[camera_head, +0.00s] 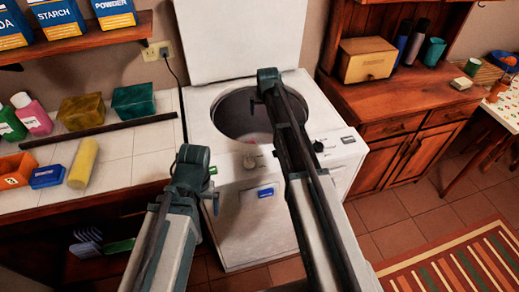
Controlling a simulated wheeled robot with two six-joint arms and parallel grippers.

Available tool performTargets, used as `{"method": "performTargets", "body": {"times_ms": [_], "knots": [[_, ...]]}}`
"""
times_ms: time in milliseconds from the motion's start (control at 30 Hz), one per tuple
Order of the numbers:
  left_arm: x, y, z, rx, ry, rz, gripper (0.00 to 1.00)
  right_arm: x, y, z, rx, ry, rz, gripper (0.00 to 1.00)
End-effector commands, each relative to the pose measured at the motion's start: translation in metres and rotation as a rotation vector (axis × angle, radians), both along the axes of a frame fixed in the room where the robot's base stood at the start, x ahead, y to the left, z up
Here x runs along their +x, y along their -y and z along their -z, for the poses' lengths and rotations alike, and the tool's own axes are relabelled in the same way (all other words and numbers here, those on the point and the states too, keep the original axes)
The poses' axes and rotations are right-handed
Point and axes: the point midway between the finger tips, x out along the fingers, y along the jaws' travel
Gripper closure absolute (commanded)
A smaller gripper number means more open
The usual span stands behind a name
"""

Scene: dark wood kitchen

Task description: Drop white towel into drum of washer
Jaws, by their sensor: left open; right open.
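The white washer (240,200) stands in the middle with its lid (240,38) raised and its round drum (235,112) open at the top. I do not see a white towel clearly. A small pale patch shows low inside the drum, too little to identify. My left arm rises in front of the washer's left side; only small parts of what appears to be my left gripper (214,187) show beside it, with nothing visible in it. My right arm reaches up across the washer's front to the drum's right edge.
A tiled counter (120,145) on the left holds bottles (32,114), coloured blocks and a yellow roll (83,163). A shelf (85,40) with boxes is above. A wooden cabinet (385,120) stands at right. A striped rug (455,265) lies on open floor at lower right.

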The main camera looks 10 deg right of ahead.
Motion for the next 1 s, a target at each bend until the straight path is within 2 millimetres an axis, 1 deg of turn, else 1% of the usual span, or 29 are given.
{"method": "performTargets", "body": {"times_ms": [33,167,700,833,1000], "knots": [[0.0,0.0,-0.008,0.0,0.0,0.0,0.0,-0.003,0.0,-0.008,0.0,0.0,0.0,0.0],[0.0,0.0,-0.024,0.0,0.0,0.0,0.0,-0.008,-0.001,-0.024,0.0,0.0,0.0,0.0],[0.0,0.0,-0.106,0.0,0.0,0.0,0.0,-0.042,-0.006,-0.106,0.0,0.0,0.0,0.0],[0.0,0.0,-0.118,0.0,0.0,0.0,0.0,-0.047,-0.007,-0.118,0.0,0.0,0.0,0.0],[0.0,0.0,-0.121,0.0,0.0,0.0,0.0,-0.049,-0.007,-0.121,0.0,0.0,0.0,0.0]]}}
